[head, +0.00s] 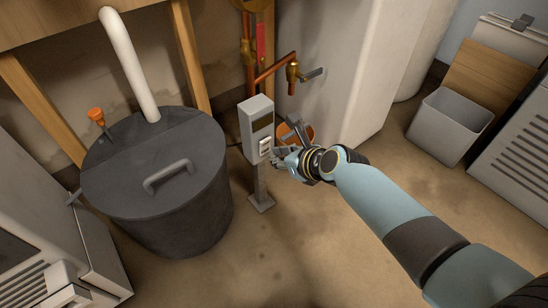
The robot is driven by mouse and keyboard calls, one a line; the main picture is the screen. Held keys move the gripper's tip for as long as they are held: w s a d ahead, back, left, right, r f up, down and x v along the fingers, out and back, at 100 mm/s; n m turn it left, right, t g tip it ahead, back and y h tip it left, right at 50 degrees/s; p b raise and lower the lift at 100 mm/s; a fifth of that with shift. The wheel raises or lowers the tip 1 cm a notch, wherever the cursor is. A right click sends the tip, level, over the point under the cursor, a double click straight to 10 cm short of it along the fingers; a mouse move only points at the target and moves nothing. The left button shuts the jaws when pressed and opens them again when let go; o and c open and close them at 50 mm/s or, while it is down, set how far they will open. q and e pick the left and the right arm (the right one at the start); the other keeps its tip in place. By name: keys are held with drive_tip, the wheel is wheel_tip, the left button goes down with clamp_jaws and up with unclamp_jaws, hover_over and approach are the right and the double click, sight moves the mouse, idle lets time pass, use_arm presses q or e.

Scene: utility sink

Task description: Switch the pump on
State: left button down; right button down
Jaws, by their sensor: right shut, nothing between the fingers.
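A grey control box (257,118) stands on a short post in the middle of the head view. Its front carries a dark panel and a light switch plate (265,146). A dark grey lidded basin (158,205) with a white pipe rising from its lid stands to the left of the box. My right gripper (275,155) is shut and empty. Its fingertips are at the switch plate, at its lower right side; whether they touch it I cannot tell. The switch's position is too small to read. My left gripper is not in view.
Copper pipes with a valve (293,73) run behind the box. A grey bin (451,125) is at the right. A white tank (345,65) is at the back. The floor in front is clear.

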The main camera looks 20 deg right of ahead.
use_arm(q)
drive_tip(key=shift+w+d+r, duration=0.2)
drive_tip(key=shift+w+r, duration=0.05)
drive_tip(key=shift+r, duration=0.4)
use_arm(e)
drive_tip(key=shift+w+a+r, duration=0.15)
drive_tip(key=shift+w+a, duration=0.05)
drive_tip(key=shift+w, duration=0.3)
drive_tip(key=shift+w+a+r, duration=0.1)
drive_tip(key=shift+w+a, duration=0.05)
drive_tip(key=shift+w, duration=0.3)
